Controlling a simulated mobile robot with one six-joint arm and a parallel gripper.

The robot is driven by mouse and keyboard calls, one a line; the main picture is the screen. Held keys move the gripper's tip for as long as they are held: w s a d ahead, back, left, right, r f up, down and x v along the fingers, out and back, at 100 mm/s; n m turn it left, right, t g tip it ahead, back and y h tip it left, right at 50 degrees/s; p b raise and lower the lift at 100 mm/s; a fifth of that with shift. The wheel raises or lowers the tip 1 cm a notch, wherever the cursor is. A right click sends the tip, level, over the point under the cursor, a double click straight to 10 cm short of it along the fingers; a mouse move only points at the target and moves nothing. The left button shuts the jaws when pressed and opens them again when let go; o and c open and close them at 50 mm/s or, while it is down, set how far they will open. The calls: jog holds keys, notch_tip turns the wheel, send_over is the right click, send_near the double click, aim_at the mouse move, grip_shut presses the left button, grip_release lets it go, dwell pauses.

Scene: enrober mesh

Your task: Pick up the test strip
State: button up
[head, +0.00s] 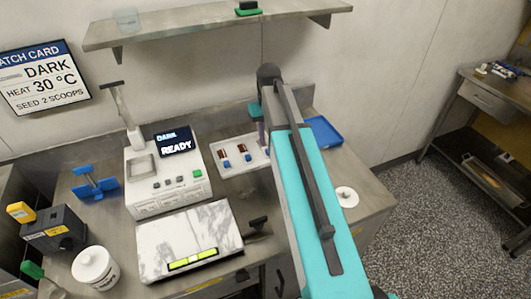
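I cannot pick out a test strip for certain in the head view. A white tray (235,159) on the steel bench, right of the tempering machine, holds small dark red and blue pieces; they are too small to name surely. My teal arm reaches from the lower right to the back of the bench and bends down beside the tray's right end. My gripper's fingers are hidden behind my own arm, so I cannot see whether they hold anything.
The machine (168,172) reads "DARK READY". In front lies a marble slab (160,248). A white tub (96,268), blue stand (95,185) and dark box (52,228) are at left. A blue tray (324,131) and white disc (346,196) lie right of my arm. A shelf (215,22) hangs above.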

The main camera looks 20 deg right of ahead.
aim_at(267, 146)
jog(key=shift+f, duration=0.1)
dwell(0.3)
jog(key=shift+w+a+f+b, duration=0.1)
jog(key=shift+f+b, duration=1.9)
jog(key=shift+f, duration=0.55)
grip_shut()
jog(key=shift+r, duration=0.2)
